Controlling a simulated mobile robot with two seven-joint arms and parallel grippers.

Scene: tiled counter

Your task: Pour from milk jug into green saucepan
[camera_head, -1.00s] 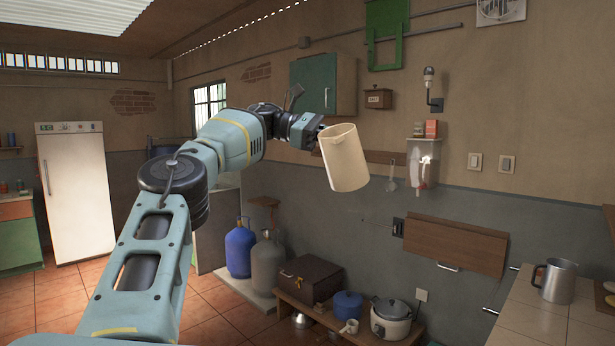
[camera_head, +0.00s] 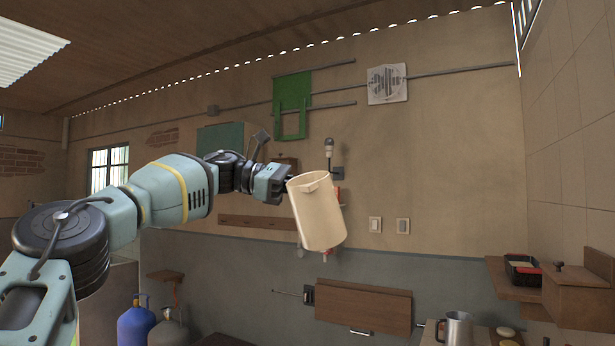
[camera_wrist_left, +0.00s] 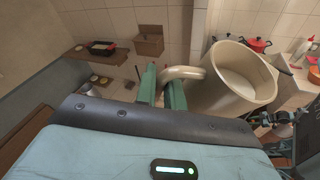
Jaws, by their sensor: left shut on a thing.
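The cream-coloured milk jug (camera_head: 317,215) is held in the air in front of the wall, tilted slightly. My left gripper (camera_head: 286,181) is shut on its handle. In the left wrist view the green fingers of the left gripper (camera_wrist_left: 162,90) close on the handle, and the jug (camera_wrist_left: 236,78) is to their right with its open top showing. The part of the interior that shows looks pale; I cannot tell what is in it. I cannot make out a green saucepan in either view.
A metal pitcher (camera_head: 457,329) stands on the counter at the lower right. A wooden shelf (camera_head: 517,290) with a black and red tray (camera_head: 522,270) is on the right wall. A red pot (camera_wrist_left: 257,44) sits on a counter in the wrist view. Air around the jug looks free.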

